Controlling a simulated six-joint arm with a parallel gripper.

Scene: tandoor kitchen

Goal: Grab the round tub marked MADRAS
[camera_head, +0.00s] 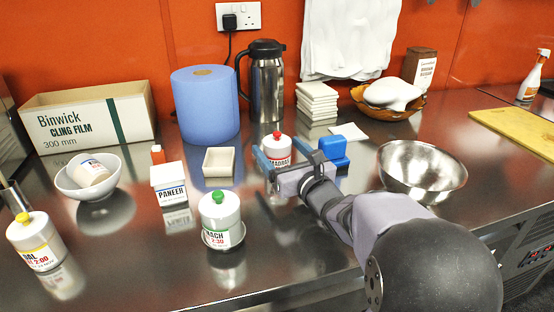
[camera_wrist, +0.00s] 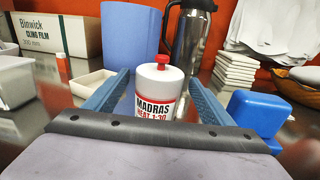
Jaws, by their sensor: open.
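The MADRAS tub (camera_head: 276,147) is a white round tub with a red knob on its lid and a red and black label. It stands upright on the steel counter. In the wrist view the MADRAS tub (camera_wrist: 157,93) sits centred beyond and between my blue fingers. My gripper (camera_head: 281,158) is open, its fingers pointing at the tub from the front. The wrist view shows my gripper (camera_wrist: 160,85) with a finger on each side of the tub. I cannot tell whether either finger touches it. The tub's lower part is hidden behind my gripper.
A blue block (camera_head: 333,152) stands close right of the tub, and a cream square dish (camera_head: 219,162) to its left. A green-knobbed tub (camera_head: 221,220) stands front left. A steel bowl (camera_head: 421,168) is at right. A steel flask (camera_head: 267,82) and blue roll (camera_head: 205,104) stand behind.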

